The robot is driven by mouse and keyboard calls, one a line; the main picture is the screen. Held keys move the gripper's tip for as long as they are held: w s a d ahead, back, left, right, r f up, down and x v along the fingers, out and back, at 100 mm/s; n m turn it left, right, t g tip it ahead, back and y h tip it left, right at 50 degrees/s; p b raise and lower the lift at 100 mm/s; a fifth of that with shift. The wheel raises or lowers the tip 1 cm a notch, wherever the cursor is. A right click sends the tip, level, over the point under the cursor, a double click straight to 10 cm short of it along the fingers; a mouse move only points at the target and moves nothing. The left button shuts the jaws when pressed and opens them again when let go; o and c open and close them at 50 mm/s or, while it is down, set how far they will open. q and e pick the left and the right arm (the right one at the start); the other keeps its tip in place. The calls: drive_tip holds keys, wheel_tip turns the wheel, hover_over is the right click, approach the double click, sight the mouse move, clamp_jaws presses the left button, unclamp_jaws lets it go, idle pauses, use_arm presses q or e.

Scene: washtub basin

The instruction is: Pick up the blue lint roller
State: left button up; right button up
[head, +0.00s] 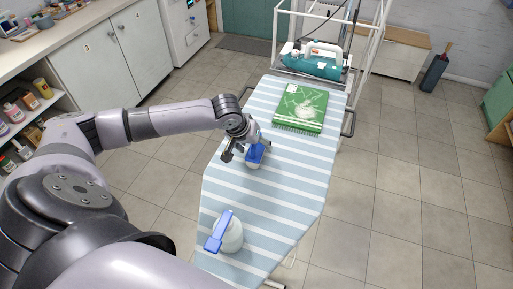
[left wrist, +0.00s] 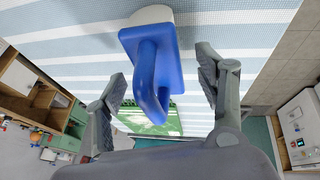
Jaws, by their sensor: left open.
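The blue lint roller (head: 255,155) stands on the striped ironing board (head: 262,189), its blue part up and a white part low. In the left wrist view, the lint roller (left wrist: 152,68) shows a blue body with a curved handle and a white end at the top. My left gripper (head: 242,150) is open right at it. In the left wrist view, the fingers of my left gripper (left wrist: 161,78) lie to either side of the blue handle, with gaps visible. My right gripper is out of view.
A white bottle with a blue top (head: 228,235) stands at the board's near end. A green patterned cloth or packet (head: 300,108) lies farther back. A teal and white iron (head: 316,62) sits at the far end. Bare board lies between.

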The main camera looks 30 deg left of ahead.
use_arm(q)
drive_tip(key=shift+x, duration=0.8)
drive_tip(key=shift+c, duration=0.3)
drive_tip(key=shift+r, duration=0.1)
drive_tip(key=c, duration=1.3)
